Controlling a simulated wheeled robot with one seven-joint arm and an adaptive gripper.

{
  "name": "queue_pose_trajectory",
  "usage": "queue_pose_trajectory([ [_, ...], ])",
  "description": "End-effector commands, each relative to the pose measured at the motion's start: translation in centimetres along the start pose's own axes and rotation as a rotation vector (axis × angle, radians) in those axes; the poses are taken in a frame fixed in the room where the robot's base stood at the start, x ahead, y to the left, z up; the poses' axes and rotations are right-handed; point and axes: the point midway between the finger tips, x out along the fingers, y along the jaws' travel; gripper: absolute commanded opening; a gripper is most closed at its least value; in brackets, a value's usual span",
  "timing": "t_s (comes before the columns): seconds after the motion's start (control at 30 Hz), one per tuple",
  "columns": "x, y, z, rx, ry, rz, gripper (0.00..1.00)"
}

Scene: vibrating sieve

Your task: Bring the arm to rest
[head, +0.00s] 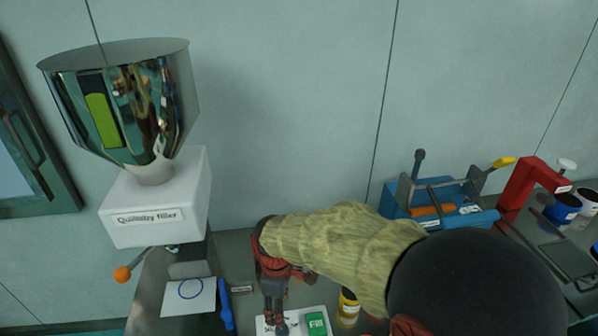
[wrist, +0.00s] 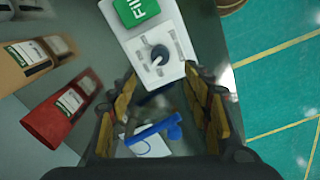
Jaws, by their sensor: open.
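My arm, in a pale yellow-green sleeve, reaches across the middle of the head view. My gripper (head: 273,312) points down at the bench there, in front of a white control panel (head: 268,325) with a green Fill button (head: 316,325). In the wrist view my gripper (wrist: 166,97) has its two fingers spread wide, with nothing held between them. The panel (wrist: 172,20) lies beyond the fingertips, with the green button (wrist: 136,10) and a dark knob (wrist: 159,54) on it. Whether the fingertips touch anything is unclear.
A quantity filler (head: 155,210) with a shiny hopper (head: 130,110) stands at the left. A blue-handled tool (head: 226,304) and a white card with a blue circle (head: 189,296) lie nearby. A blue fixture (head: 395,192) and red stand (head: 530,185) are at the right.

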Motion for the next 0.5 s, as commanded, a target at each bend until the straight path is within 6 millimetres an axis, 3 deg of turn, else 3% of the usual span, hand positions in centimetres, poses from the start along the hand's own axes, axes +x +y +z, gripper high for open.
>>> queue_pose_trajectory([
  [0.2, 0.1, -0.2, 0.1, 0.110, -0.005, -0.005, 0.49],
  [0.33, 1.1, -2.2, 2.0, 0.260, -0.043, -0.037, 0.49],
  [0.5, -1.7, -4.2, 5.6, 0.490, -0.035, -0.025, 0.49],
])
